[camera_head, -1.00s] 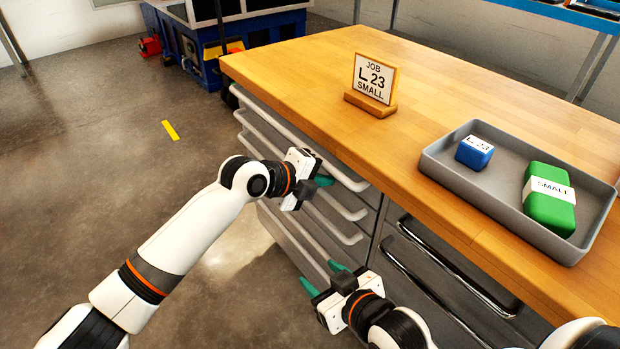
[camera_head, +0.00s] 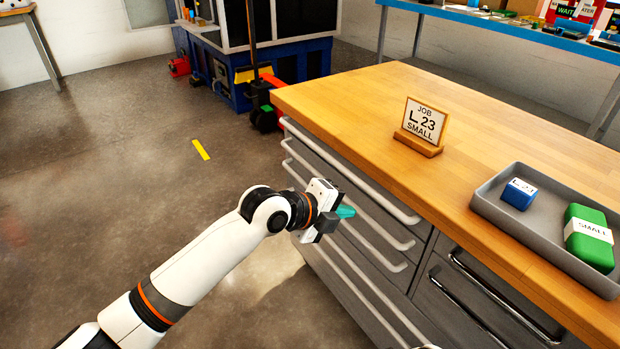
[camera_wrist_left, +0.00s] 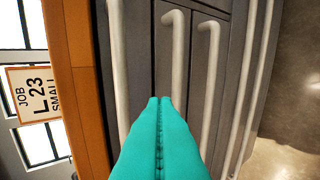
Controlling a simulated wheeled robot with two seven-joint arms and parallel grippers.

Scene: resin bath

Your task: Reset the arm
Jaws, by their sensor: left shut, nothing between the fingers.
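My left arm comes in from the left in the head view. Its gripper (camera_head: 345,212) is in front of the grey drawer cabinet (camera_head: 425,283), beside the drawer handles. In the left wrist view the teal fingers (camera_wrist_left: 160,103) are closed together with nothing between them, pointing at the drawer fronts and handles. I cannot tell whether the fingertips touch a handle. The drawers in view look closed. My right gripper is not in view.
The wooden worktop (camera_head: 340,95) carries a job sign (camera_head: 424,122) reading L 23 SMALL. A grey tray (camera_head: 545,243) on it holds a blue block (camera_head: 519,194) and a green block (camera_head: 588,238). A blue machine (camera_head: 225,80) stands behind. The floor at left is open.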

